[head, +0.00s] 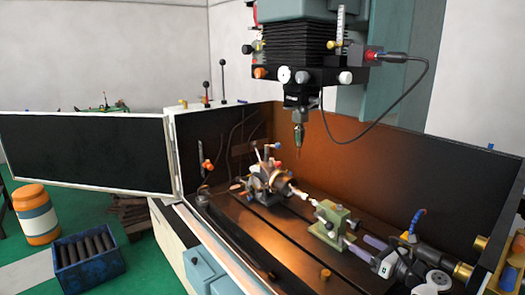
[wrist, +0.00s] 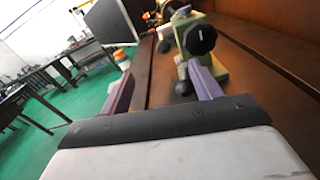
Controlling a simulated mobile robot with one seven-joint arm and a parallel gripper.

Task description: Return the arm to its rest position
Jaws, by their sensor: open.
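My gripper (head: 357,244) is at the lower right of the head view, over the machine table, with its purple fingers pointing left towards the green tailstock (head: 328,222). In the wrist view my gripper (wrist: 160,72) has its two purple fingers spread apart with nothing held between them. The green tailstock (wrist: 210,48) with its black knob stands just beyond the right finger; whether they touch cannot be told. The indexing chuck (head: 268,180) sits further left on the table; a light-coloured piece (head: 300,194) shows between it and the tailstock.
The machine table (head: 285,250) has long slots and a small brass-coloured piece (head: 325,273). A spindle head with a tool (head: 299,135) hangs above. An enclosure wall (head: 370,165) stands behind, and an open door (head: 85,152) at left. A blue crate (head: 88,262) stands on the floor.

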